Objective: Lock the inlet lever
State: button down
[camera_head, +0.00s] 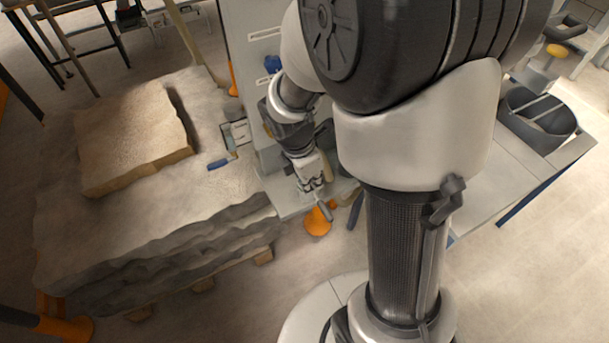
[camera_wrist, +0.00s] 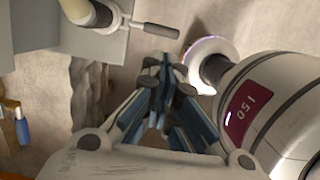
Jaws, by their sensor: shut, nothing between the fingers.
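My gripper (camera_head: 312,188) points down beside the front corner of the grey bench panel. In the wrist view its fingers (camera_wrist: 164,68) are closed together and empty. A grey lever handle (camera_wrist: 156,29) sticks out to the right from a metal fitting on a pale pipe (camera_wrist: 76,10). It lies just beyond the fingertips, apart from them. In the head view a grey handle (camera_head: 325,211) shows just below my gripper. A second lever with a blue handle (camera_wrist: 22,130) is at the left; a blue handle (camera_head: 221,162) also lies by the stone bed. Neither carries a readable inlet label.
The rough stone bed (camera_head: 150,215) with a raised block (camera_head: 130,135) fills the left. An orange foot (camera_head: 318,222) is on the floor below my gripper. A grey bin (camera_head: 538,118) stands on a table at the right.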

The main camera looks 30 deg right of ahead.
jog(key=b, duration=0.7)
send_near(322, 206)
notch_tip(322, 206, down, 7)
jog(key=s, duration=0.1)
jog(key=shift+s, duration=0.2)
